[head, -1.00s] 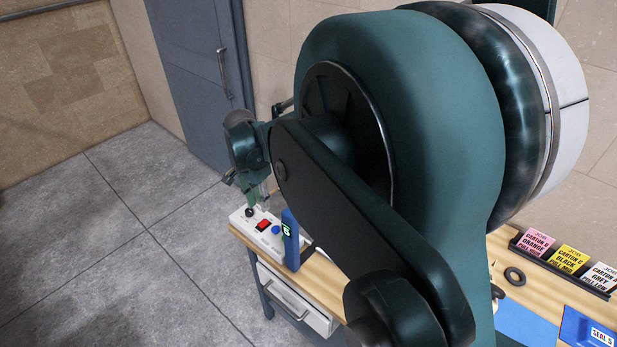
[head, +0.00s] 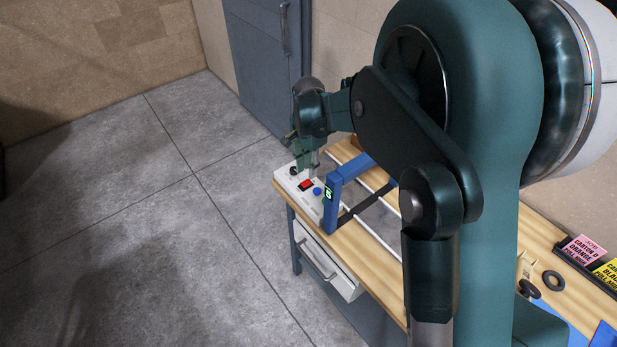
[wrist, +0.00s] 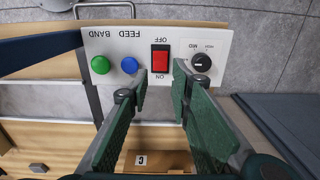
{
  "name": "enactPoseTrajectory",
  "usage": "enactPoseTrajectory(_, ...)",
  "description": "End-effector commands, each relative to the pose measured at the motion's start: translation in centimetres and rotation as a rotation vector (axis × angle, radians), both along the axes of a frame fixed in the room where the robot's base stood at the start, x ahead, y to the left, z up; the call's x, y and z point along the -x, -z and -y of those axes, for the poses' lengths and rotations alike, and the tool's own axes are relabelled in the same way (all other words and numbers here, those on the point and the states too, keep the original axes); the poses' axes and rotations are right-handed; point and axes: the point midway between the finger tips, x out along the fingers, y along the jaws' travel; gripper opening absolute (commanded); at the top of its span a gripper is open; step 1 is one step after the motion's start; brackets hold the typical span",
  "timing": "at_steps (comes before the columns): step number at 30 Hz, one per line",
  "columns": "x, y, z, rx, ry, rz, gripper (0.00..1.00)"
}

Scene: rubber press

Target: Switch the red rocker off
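The red rocker (wrist: 160,62) is set in a white control panel (wrist: 215,42). In the wrist view the panel is upside down, with OFF above the rocker and ON below it. My gripper (wrist: 160,76) is open and empty. Its two green fingers point at the panel, their tips on either side of the rocker's lower end in the picture. I cannot tell whether they touch the panel. In the head view my gripper (head: 308,160) is just above the panel.
A black knob (wrist: 201,63) sits close beside the right finger; a blue button (wrist: 130,65) and green button (wrist: 101,64) are on the other side. A drawer (head: 325,262) is below.

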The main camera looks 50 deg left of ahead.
Motion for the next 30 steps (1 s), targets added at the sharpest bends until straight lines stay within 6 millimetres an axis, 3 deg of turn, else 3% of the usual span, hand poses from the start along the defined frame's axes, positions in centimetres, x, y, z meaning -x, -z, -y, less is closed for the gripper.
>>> enactPoseTrajectory(12, 0.0, 4.4, 0.0, 0.0, 0.0, 0.0, 0.22)
enactPoseTrajectory(26, 0.0, 5.1, 0.0, 0.0, 0.0, 0.0, 0.22)
enactPoseTrajectory(30, 0.0, 5.1, 0.0, 0.0, 0.0, 0.0, 0.04)
